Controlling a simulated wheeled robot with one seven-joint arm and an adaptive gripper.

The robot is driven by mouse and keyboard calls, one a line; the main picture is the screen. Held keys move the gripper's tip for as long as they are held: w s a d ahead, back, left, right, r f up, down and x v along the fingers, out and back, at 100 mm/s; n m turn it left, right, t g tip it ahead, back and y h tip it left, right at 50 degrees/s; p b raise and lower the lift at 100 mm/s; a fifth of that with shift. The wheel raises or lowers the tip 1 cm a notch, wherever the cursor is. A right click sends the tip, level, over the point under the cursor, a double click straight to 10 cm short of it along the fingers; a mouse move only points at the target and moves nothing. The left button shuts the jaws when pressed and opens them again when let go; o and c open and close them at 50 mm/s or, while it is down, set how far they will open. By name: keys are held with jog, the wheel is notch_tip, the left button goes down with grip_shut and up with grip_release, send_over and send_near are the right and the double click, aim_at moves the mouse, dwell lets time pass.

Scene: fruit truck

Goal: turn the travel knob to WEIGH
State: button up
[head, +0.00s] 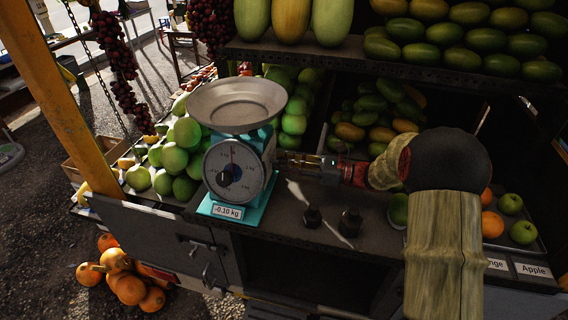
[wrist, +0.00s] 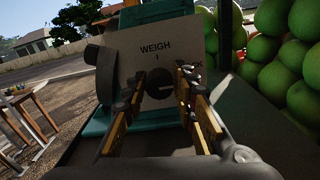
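The teal scale (head: 252,185) stands on the stall counter, with a metal pan on top, a round dial in front and a display reading -0.10 kg. In the wrist view, the scale's pale side plate (wrist: 183,42) reads WEIGH above a short tick mark. In the head view, my gripper (head: 282,160) is at the scale's right side.
Two small dark weights (head: 350,222) stand on the counter below my arm. Green fruit (head: 180,150) is heaped behind and left of the scale. A shelf (head: 330,55) with melons and mangoes hangs above. The counter's front edge is close to the scale.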

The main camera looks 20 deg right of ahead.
jog(key=c, duration=0.6)
grip_shut()
jog(key=shift+n, duration=0.4)
jog(key=n+b, duration=0.2)
jog(key=n, duration=0.1)
jog(key=shift+f+n, duration=0.1)
jog(key=shift+n, duration=0.2)
jog(key=n+b, duration=0.2)
jog(key=n, duration=0.1)
jog(key=shift+n+b, duration=0.3)
jog(key=shift+b, duration=0.1)
jog(key=n+b, duration=0.6)
jog(key=shift+w+f, duration=0.1)
jog(key=n+b, duration=0.3)
jog(key=b, duration=0.1)
jog(key=shift+n+h, duration=0.3)
jog(key=shift+r+b, duration=0.2)
jog(key=shift+b, duration=0.1)
